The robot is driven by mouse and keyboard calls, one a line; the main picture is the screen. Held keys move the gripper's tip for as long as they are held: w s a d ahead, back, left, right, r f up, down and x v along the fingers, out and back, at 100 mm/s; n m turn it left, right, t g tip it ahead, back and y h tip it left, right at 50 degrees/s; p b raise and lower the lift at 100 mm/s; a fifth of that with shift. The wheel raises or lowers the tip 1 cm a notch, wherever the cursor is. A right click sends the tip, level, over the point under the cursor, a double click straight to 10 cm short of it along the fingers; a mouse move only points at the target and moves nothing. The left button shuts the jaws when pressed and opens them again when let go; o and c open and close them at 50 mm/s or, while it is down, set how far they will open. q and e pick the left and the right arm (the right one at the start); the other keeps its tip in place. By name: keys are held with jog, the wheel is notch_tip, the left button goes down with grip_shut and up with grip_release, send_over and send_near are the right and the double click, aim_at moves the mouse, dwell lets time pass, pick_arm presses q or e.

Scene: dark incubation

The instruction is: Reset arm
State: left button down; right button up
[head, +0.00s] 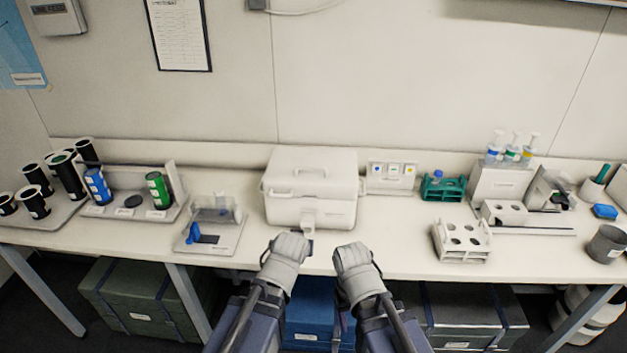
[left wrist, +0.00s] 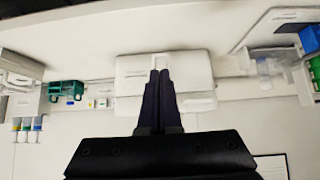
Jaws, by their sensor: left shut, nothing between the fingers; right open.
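My left gripper (left wrist: 160,74) is shut and empty in the left wrist view, its two dark fingers together. They overlap the white lidded box (head: 310,190) in that view; the box also shows there (left wrist: 195,75). In the head view both my arms come in from the bottom centre, side by side, and end at the bench's front edge. My right gripper (head: 354,258) is open there with nothing seen in it; its fingers are mostly hidden by its grey wrist. The box is closed and stands on the bench just beyond both arms.
A tray with a blue bottle (head: 97,186) and a green bottle (head: 158,190) stands left, beside black cups. Right are a teal rack (head: 442,187), a white holed rack (head: 461,240), dispenser bottles and a grey cup (head: 605,244). Bench front (head: 395,262) is clear near my right arm.

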pick_arm(q)
jog(key=s+f+m+g, duration=0.1)
jog(key=s+f+g, duration=0.1)
jog(key=s, duration=0.3)
jog(key=s+d+f+m+g+y+b, duration=0.1)
jog(key=s+f+g, duration=0.2)
jog(key=s, duration=0.3)
jog(key=s+d+f+m+g, duration=0.1)
jog(key=s+f+g, duration=0.1)
jog(key=s+g, duration=0.2)
jog(key=shift+s+d+f+m, duration=0.25)
jog(key=shift+s+f+m, duration=0.15)
jog(key=shift+s, duration=0.7)
